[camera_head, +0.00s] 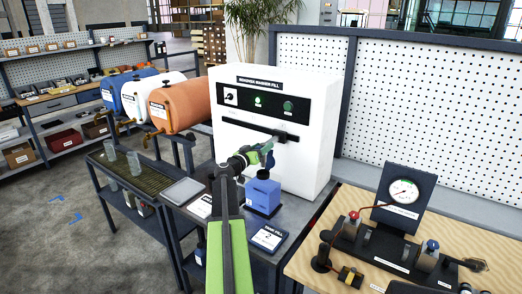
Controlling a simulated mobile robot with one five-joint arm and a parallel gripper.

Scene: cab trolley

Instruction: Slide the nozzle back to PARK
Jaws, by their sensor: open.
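The white fill cabinet (325,130) stands at the back of the trolley top, with a dark control panel on its front. Below the panel runs a dark horizontal rail (245,126). A small dark piece (279,138) sits at the rail's right end; it may be the nozzle, but it is too small to tell. A PARK mark cannot be read. My gripper (268,154) is in front of the cabinet, just below the rail's right end and above a blue container (262,190). It is open; its fingers are small and partly hidden by my arm. Contact with the nozzle cannot be told.
A grey plate (182,191) and a dark labelled pad (268,238) lie on the trolley top. Blue, white and orange drums (180,105) lie at left. A wooden bench (345,260) with a gauge (403,192) stands at right.

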